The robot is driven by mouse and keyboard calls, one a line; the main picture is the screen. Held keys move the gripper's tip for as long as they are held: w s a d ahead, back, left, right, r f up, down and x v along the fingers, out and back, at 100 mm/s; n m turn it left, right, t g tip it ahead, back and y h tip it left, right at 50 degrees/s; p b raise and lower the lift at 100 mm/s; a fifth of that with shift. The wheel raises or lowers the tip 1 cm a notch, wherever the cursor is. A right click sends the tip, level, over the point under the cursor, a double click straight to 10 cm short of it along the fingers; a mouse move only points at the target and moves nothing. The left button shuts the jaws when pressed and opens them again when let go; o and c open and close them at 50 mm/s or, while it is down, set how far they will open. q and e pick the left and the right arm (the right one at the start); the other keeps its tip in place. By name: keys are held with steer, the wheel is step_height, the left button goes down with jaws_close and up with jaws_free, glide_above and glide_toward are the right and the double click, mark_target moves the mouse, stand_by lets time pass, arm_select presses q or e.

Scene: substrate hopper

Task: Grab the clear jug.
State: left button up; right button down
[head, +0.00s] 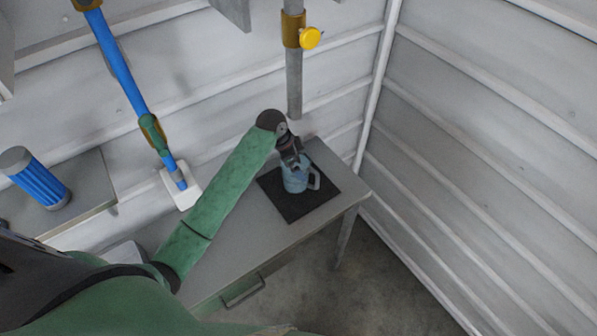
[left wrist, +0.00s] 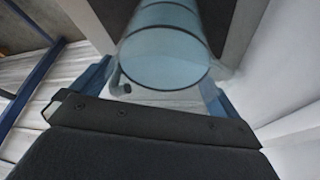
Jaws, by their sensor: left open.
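The clear jug (head: 294,183) is a bluish see-through vessel standing upright on a dark square mat (head: 296,213) on the grey table. Its handle is at the right in the head view. My left gripper (head: 290,160) is at the top of the jug, partly covering it. In the left wrist view the jug (left wrist: 165,50) lies ahead, between the two blue fingers of my open left gripper (left wrist: 155,82). Whether the fingers touch the jug cannot be told. My right gripper does not show.
A grey vertical pipe with a yellow knob (head: 310,38) hangs just behind the jug. A blue tube ends at a white block (head: 181,187) to the left. Metal walls close off the back and right.

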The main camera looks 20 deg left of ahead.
arm_select(q)
steer(key=shift+f, duration=0.15)
steer(key=shift+c, duration=0.2)
steer(key=c, duration=1.7)
steer(key=shift+w, duration=0.1)
